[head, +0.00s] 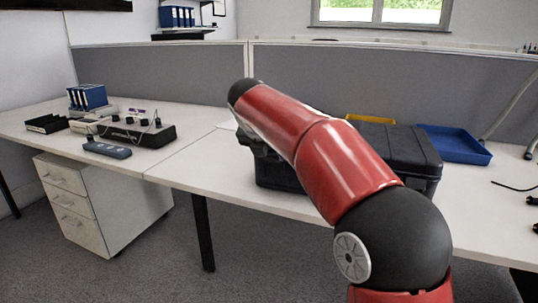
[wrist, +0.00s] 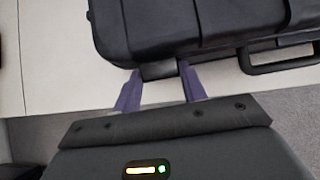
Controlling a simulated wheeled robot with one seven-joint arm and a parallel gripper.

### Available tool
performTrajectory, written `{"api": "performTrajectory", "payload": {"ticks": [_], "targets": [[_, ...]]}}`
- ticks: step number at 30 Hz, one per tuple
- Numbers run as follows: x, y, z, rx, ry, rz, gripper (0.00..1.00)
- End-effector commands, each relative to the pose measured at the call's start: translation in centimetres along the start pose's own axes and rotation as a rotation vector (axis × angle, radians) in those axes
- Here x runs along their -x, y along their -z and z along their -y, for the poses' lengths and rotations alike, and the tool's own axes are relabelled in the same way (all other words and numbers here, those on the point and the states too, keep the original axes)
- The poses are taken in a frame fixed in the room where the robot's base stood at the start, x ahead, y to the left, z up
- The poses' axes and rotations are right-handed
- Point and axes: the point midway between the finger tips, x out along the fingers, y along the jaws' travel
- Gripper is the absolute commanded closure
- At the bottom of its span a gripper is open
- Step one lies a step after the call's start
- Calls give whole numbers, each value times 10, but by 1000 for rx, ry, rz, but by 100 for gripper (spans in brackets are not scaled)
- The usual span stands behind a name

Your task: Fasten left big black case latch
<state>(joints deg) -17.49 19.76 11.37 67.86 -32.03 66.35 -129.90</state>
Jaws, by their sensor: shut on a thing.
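The big black case (head: 409,151) sits on the white desk, partly hidden behind my red arm in the head view. In the wrist view the case (wrist: 220,22) fills the top, with its carry handle (wrist: 280,60) at the right. A dark latch (wrist: 158,71) shows at the case's lower front edge, left of the handle. My gripper (wrist: 159,72) has its two purple fingers on either side of this latch, shut on it. My gripper is hidden behind the arm in the head view.
The white desk (head: 215,165) has free room left of the case. A blue tray (head: 455,143) lies right of the case, and a yellow thing (head: 370,119) shows behind it. A black device (head: 137,134) with cables and a grey remote-like box (head: 107,149) lie at the left.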

Motion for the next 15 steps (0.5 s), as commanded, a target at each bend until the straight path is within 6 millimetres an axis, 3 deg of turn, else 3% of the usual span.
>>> {"api": "performTrajectory", "payload": {"ticks": [15], "targets": [[0,-4,0,1,0,-68,81]]}}
